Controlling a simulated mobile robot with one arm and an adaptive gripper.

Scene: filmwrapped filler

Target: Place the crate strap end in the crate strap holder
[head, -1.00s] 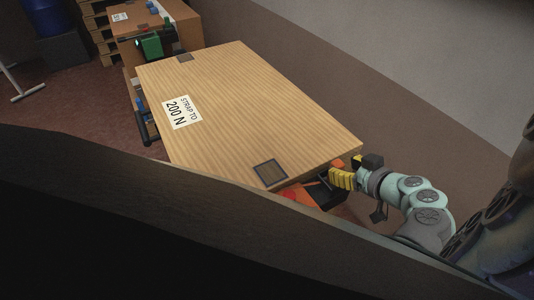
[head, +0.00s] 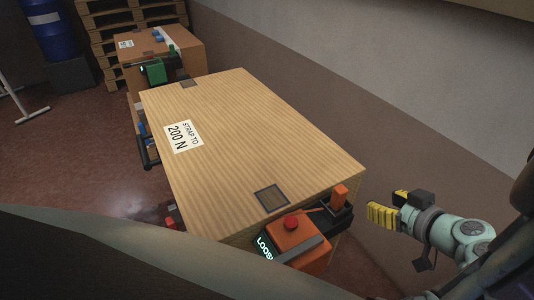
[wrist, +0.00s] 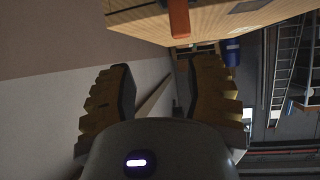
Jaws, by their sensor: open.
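The wooden crate (head: 235,120) fills the middle of the head view. An orange box (head: 287,240) with a red button and a lit display sits at its near corner, beside a black part (head: 325,222) with an upright orange block (head: 339,196). An orange block also hangs at the crate's edge in the wrist view (wrist: 179,18). I cannot tell which part is the strap end or its holder. My gripper (head: 386,204) is right of the orange block, apart from it. In the wrist view my gripper (wrist: 165,75) has its yellow fingers spread with nothing between them.
A smaller crate (head: 185,50) with a green device (head: 158,72) stands behind. A blue drum (head: 45,32) and pallets (head: 97,25) are at the back left. A wall (head: 400,100) runs along the right, with a clear gap beside the crate.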

